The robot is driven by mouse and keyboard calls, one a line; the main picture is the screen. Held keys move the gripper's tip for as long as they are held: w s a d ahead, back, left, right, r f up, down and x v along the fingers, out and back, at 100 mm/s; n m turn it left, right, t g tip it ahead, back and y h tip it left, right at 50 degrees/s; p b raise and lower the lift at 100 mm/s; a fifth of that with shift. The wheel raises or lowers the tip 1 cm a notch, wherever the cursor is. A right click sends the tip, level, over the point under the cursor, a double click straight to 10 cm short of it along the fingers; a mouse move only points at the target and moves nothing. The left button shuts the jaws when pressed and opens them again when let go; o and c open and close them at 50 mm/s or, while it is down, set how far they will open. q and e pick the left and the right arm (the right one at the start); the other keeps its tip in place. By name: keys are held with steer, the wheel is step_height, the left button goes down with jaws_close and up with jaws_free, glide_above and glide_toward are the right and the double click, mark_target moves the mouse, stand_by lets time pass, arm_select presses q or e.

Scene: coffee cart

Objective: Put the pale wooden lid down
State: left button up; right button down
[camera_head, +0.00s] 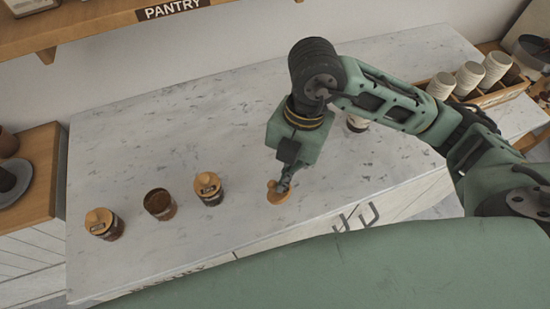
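The pale wooden lid (277,195) is a small round disc at the front part of the marble counter, right of the jars. My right gripper (284,185) points down at it from above, with its fingertips at the lid. The fingers are small and dark here, so I cannot tell whether they grip it or whether it rests fully on the counter. An open jar (160,205) with dark contents stands to the left. A jar with a wooden lid (208,190) stands right of it, and another lidded jar (104,225) stands left of it. My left gripper is out of view.
A pale container (356,124) stands behind my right arm, partly hidden. A wooden crate (495,94) with stacked cups is at the far right. A wooden shelf (90,28) marked PANTRY hangs above. The marble counter (190,130) is clear behind the jars.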

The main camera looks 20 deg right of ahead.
steer(key=w+f, duration=0.1)
steer(key=w, duration=0.1)
steer(key=w+f+p, duration=0.1)
steer(key=w+f, duration=0.1)
steer(key=w, duration=0.1)
steer(key=w+f, duration=0.1)
steer(key=w, duration=0.1)
steer(key=shift+w+d+f, duration=0.15)
steer(key=shift+w+d, duration=0.05)
steer(key=shift+d, duration=0.05)
step_height(320, 180, down, 4)
steer(key=shift+r+p, duration=0.1)
steer(key=shift+p, duration=0.9)
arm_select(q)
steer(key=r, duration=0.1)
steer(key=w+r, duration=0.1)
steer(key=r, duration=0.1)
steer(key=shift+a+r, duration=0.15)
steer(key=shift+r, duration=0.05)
arm_select(e)
steer(key=c, duration=2.5)
jaws_free()
steer(key=shift+c, duration=0.2)
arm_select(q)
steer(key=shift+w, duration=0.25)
arm_select(e)
steer(key=o, duration=0.8)
